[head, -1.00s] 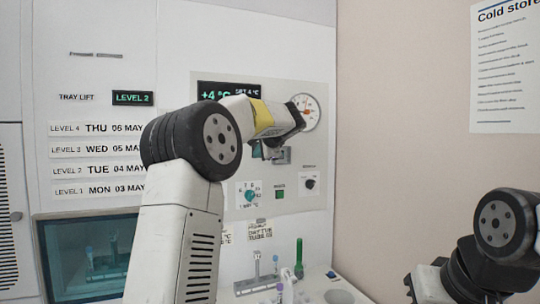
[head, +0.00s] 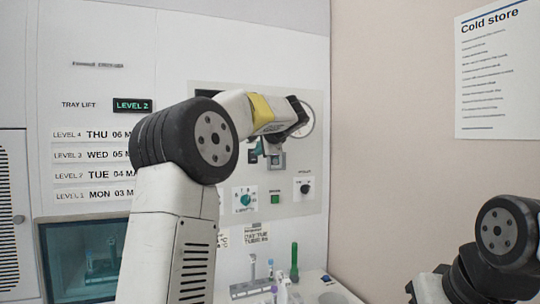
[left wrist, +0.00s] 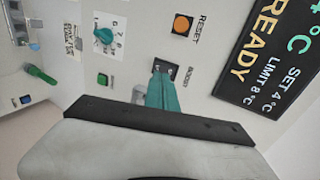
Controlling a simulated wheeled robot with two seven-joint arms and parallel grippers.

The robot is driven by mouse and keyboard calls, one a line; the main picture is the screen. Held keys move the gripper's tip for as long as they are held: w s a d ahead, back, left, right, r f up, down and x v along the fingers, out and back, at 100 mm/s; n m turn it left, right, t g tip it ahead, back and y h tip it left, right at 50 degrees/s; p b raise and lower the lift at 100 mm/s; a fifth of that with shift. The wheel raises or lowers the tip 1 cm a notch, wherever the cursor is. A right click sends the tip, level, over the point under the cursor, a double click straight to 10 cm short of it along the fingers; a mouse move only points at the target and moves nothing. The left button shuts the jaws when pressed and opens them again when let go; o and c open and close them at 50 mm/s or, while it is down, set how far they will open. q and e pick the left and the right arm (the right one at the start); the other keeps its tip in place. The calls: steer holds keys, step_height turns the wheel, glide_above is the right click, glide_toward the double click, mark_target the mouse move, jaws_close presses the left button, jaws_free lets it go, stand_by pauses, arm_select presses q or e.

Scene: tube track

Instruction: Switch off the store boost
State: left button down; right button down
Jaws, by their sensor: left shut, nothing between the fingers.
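The boost switch sits on a small dark plate (left wrist: 163,67) marked BOOST, in the left wrist view; teal fingertips cover part of it. My left gripper (left wrist: 160,93) is shut and empty, its fingertips at the lower edge of that plate; I cannot tell whether they touch the switch. A grey part (left wrist: 138,93) shows beside the fingers. In the head view my left gripper (head: 256,150) is in front of the control panel (head: 312,150), next to a grey fitting (head: 278,160). The switch position cannot be read. My right gripper is not in view.
An orange RESET button (left wrist: 181,24) and a READY display (left wrist: 275,50) are close to the fingers. A teal knob (head: 245,199), green button (head: 275,199) and black knob (head: 305,188) sit lower on the panel. A green tube (head: 294,260) stands below on the counter.

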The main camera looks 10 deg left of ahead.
arm_select(q)
steer(key=v, duration=0.8)
steer(key=shift+r, duration=0.25)
steer(key=shift+a, duration=0.1)
